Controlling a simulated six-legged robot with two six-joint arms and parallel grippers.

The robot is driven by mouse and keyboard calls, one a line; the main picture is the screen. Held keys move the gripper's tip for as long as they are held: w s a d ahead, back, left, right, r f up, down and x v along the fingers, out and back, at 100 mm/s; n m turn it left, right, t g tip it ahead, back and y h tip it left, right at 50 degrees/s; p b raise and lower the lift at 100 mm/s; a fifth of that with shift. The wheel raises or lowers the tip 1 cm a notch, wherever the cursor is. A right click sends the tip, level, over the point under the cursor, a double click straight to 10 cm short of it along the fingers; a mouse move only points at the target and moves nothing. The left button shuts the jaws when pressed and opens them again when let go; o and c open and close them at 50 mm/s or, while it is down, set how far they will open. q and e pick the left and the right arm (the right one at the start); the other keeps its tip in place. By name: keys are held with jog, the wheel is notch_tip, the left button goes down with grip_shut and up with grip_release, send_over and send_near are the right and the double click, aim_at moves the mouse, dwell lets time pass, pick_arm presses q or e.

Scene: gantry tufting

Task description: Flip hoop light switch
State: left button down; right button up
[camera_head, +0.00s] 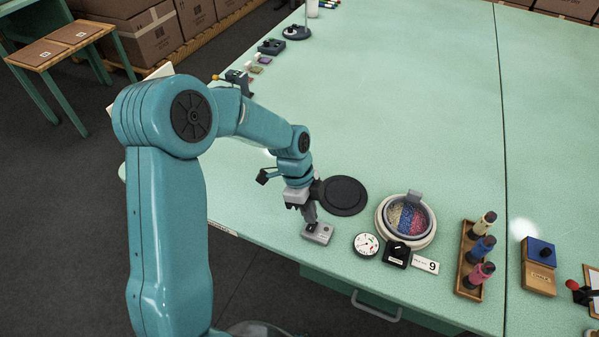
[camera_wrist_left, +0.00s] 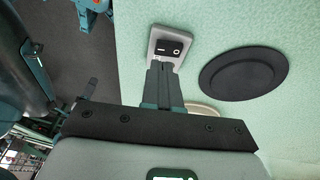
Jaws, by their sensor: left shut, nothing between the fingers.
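The light switch (camera_head: 317,233) is a small grey box on the mint table near its front edge. In the left wrist view the switch plate (camera_wrist_left: 154,40) carries a black rocker (camera_wrist_left: 170,46) with white marks. My left gripper (camera_head: 309,216) points down at the switch, its fingers shut and empty. In the left wrist view the left gripper's fingertips (camera_wrist_left: 162,66) overlap the plate's near part, beside the rocker; I cannot tell whether they touch it. The hoop (camera_head: 430,236) is a pale ring around a yellow, blue and red tufted piece. My right gripper is not in view.
A black round disc (camera_head: 343,195) lies right of the switch. A dial gauge (camera_head: 366,245), a black knob box (camera_head: 397,254) and a card with a 9 (camera_head: 425,264) sit near the hoop. A wooden rack (camera_head: 469,258) holds yarn cones. The table's middle is clear.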

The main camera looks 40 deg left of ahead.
pick_arm(q)
jog(key=shift+w+r, duration=0.1)
jog(key=shift+r, duration=0.55)
jog(key=w+v, duration=0.1)
jog(key=v, duration=0.8)
jog(key=shift+a+r+b, duration=0.2)
jog(key=shift+r+b, duration=0.1)
jog(key=shift+b, duration=0.05)
jog(key=shift+a, duration=0.1)
jog(key=shift+s+f, duration=0.1)
